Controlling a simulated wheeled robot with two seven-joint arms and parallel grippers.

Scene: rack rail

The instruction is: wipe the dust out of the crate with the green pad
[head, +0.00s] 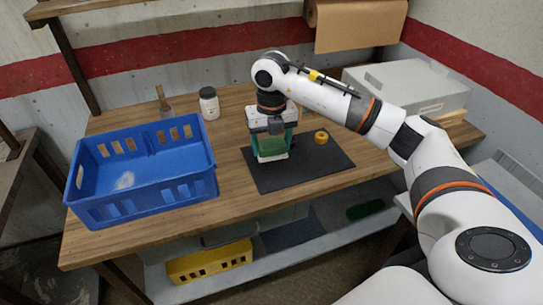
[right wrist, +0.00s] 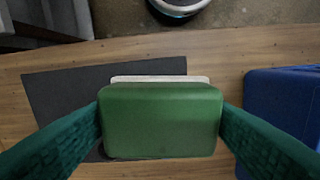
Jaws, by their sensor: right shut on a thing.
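My right gripper (head: 272,141) is shut on the green pad (right wrist: 160,122), which sits between its two green fingers in the right wrist view. A pale layer shows along the pad's far edge. The pad is over the dark mat (head: 320,165); I cannot tell whether it touches it. The blue crate (head: 145,205) stands on the table to the left of the gripper, open at the top. A whitish dust patch (head: 124,181) shows inside it, on the left. The crate's edge also shows at the right of the right wrist view (right wrist: 285,110). My left gripper is not in view.
A white jar (head: 209,103) and a small cup with a brush (head: 165,105) stand behind the crate. A grey case (head: 415,85) is at the back right. A yellow crate (head: 210,262) sits on the lower shelf.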

